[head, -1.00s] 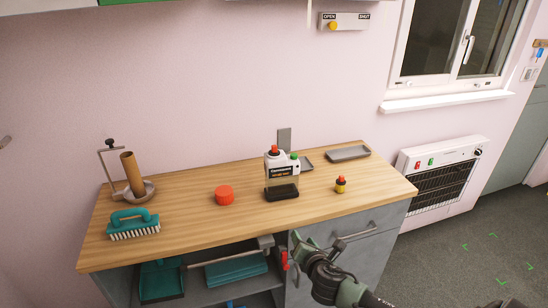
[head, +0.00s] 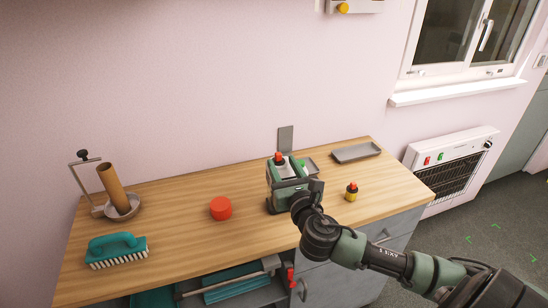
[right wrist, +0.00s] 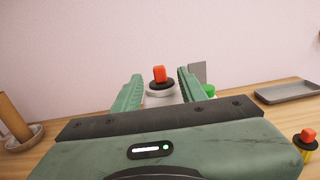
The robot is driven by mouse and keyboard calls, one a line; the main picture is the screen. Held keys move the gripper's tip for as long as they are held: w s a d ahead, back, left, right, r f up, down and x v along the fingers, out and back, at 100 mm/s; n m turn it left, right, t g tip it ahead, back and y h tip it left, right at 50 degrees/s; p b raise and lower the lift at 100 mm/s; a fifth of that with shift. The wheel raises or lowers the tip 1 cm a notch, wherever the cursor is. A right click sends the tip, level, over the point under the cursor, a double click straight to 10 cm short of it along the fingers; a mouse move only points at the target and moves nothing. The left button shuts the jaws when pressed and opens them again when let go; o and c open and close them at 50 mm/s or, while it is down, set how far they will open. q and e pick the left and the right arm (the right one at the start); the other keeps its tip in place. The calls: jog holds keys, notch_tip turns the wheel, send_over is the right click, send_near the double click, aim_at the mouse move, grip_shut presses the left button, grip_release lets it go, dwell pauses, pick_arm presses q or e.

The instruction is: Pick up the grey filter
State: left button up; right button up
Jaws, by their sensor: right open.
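A flat grey panel (head: 286,139) stands upright against the wall at the back of the worktop, behind a bottle. It may be the grey filter, but I cannot tell for sure. It also shows in the right wrist view (right wrist: 199,73), partly behind the right finger. The bottle's red cap (head: 278,157) shows above my right gripper (head: 286,171), which hides most of its body. In the right wrist view, the gripper's open fingers frame the red cap (right wrist: 159,74). I cannot tell whether they touch the bottle. My left gripper is not in view.
On the wooden worktop (head: 175,225) are a red tub (head: 221,208), a small yellow bottle (head: 351,192), a grey tray (head: 356,152), a teal brush (head: 118,250) and a brown tube (head: 113,187) in a dish. The front middle is clear.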

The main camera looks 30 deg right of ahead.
aim_at(279, 156)
jog(key=x, duration=0.3)
jog(key=shift+r+p, duration=0.25)
jog(key=shift+p, duration=0.15)
jog(key=x, duration=0.4)
jog(key=shift+f+p, duration=0.15)
jog(key=shift+p, duration=0.2)
jog(key=shift+w, duration=0.15)
jog(key=c, duration=0.7)
grip_shut()
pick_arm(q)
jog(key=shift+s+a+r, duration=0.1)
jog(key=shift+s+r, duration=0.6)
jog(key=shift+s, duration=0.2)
